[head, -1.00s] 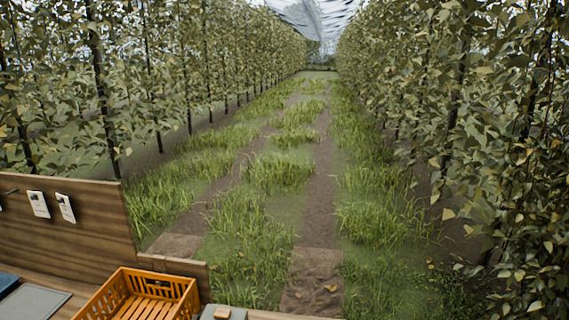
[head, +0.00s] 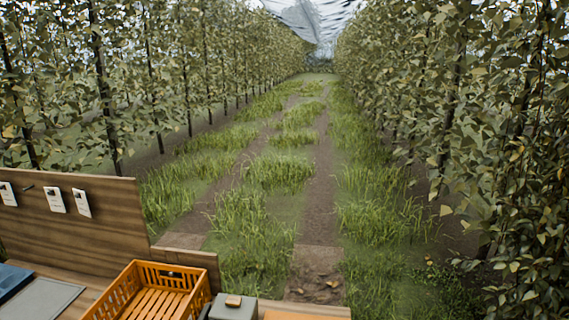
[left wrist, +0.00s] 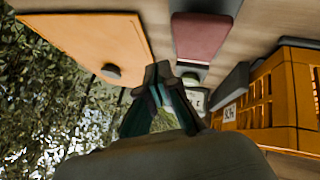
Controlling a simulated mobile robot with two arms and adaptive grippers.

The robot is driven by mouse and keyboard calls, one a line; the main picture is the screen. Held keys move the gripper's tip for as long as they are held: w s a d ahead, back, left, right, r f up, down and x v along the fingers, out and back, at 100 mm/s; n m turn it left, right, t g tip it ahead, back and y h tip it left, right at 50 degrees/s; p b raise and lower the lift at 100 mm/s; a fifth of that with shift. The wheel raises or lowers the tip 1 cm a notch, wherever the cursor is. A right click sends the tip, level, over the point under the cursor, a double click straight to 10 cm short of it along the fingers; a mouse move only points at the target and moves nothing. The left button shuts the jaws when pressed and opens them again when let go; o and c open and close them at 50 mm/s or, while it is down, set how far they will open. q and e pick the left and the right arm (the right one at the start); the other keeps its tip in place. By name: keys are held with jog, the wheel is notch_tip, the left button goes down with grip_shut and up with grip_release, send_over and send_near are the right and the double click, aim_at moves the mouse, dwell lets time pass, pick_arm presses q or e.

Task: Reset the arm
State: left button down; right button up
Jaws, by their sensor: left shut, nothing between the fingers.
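My left gripper (left wrist: 158,70) shows in the left wrist view, with its dark fingers drawn together and nothing between them. It points toward an orange-tan panel (left wrist: 85,38) with a dark round knob and a dark red pad (left wrist: 200,36); whether it touches anything I cannot tell. Neither gripper shows in the head view. My right gripper is in no view.
An orange slatted crate (head: 203,292) stands empty on the wooden bench at lower left, beside a grey box (head: 232,308). A grey mat (head: 40,300) lies left of it. A wooden board (head: 100,215) carries tags. A grassy path runs between leafy tree rows.

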pick_arm(q)
jog(key=s+a+r+m+g+y, duration=0.15)
jog(key=s+r, duration=0.25)
jog(key=s, duration=0.6)
jog(key=s+r+m+g+y, duration=0.2)
jog(key=s+r+y, duration=0.15)
jog(key=s, duration=0.65)
notch_tip(320, 180, down, 31)
jog(key=s+g+b, duration=0.1)
jog(key=b, duration=0.5)
jog(key=s+a+f+b, duration=0.1)
jog(key=s+f+b, duration=0.1)
jog(key=s+f, duration=0.6)
jog(key=s+a+f+g+b, duration=0.1)
jog(key=s+a+f+b, duration=0.1)
jog(key=s+f, duration=0.6)
notch_tip(320, 180, down, 6)
jog(key=shift+s+r+h+b, duration=0.15)
jog(key=shift+s+h+b, duration=0.15)
jog(key=shift+s+b, duration=0.1)
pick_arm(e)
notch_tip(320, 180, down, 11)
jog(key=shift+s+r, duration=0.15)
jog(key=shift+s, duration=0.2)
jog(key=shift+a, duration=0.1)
